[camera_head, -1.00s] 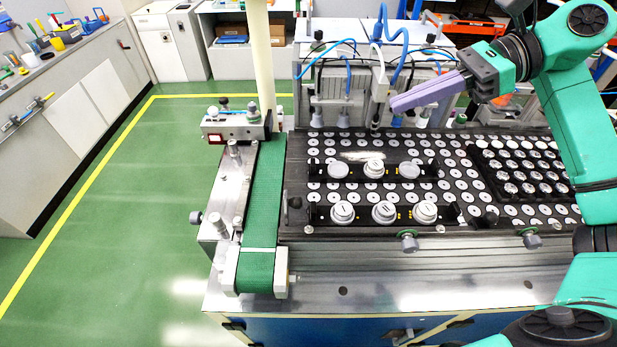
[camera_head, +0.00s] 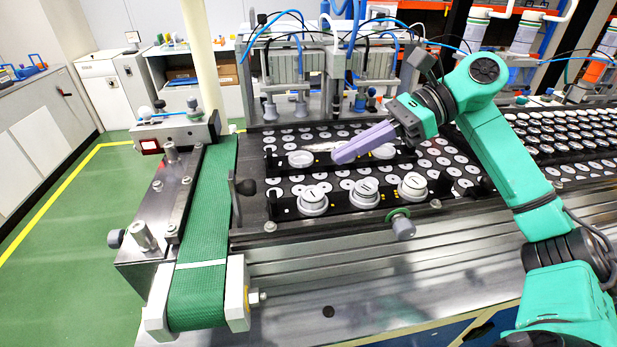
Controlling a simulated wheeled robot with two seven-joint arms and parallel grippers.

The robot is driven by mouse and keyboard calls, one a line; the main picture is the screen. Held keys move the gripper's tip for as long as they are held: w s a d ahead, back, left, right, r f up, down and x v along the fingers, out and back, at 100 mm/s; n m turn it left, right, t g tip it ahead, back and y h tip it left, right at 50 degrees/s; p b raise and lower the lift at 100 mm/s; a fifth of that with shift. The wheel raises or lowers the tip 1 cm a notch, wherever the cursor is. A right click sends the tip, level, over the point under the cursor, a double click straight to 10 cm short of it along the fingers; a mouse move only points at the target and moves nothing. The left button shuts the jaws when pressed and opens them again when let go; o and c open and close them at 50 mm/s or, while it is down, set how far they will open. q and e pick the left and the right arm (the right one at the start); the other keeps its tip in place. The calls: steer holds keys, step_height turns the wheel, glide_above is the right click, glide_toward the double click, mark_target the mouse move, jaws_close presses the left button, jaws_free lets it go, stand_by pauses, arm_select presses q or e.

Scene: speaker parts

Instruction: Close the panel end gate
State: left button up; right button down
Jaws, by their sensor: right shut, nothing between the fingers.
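The panel is a black plate with rows of white discs (camera_head: 287,183). A small dark upright piece (camera_head: 246,187) stands at its left end, beside the green belt. It may be the end gate; I cannot tell for sure whether it is open or shut. My right gripper (camera_head: 338,156) has long lilac fingers pressed together, pointing left. It is empty and appears over the back holder row, to the right of and apart from the dark piece. The fingers hide part of that row. My left gripper is not in view.
A green conveyor belt (camera_head: 205,225) runs along the panel's left side. A front black holder (camera_head: 285,208) carries several round white parts. Nozzles and blue hoses (camera_head: 300,100) stand behind the panel. A grey knob (camera_head: 402,228) sticks out at the front edge.

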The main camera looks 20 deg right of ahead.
steer(key=p+x, duration=0.1)
steer(key=x, duration=0.2)
steer(key=p+x, duration=0.1)
steer(key=x, duration=0.1)
steer(key=p+x, duration=0.1)
steer(key=x, duration=0.2)
steer(key=shift+a+r, duration=0.15)
steer(key=shift+a, duration=0.35)
steer(key=a+p, duration=0.1)
steer(key=w+a+p, duration=0.1)
steer(key=shift+a+r, duration=0.1)
steer(key=shift+a, duration=0.65)
steer(key=shift+w+a+f, duration=0.1)
steer(key=shift+a+f, duration=0.05)
steer(key=shift+f, duration=0.15)
steer(key=shift+r+p, duration=0.1)
steer(key=shift+p, duration=0.25)
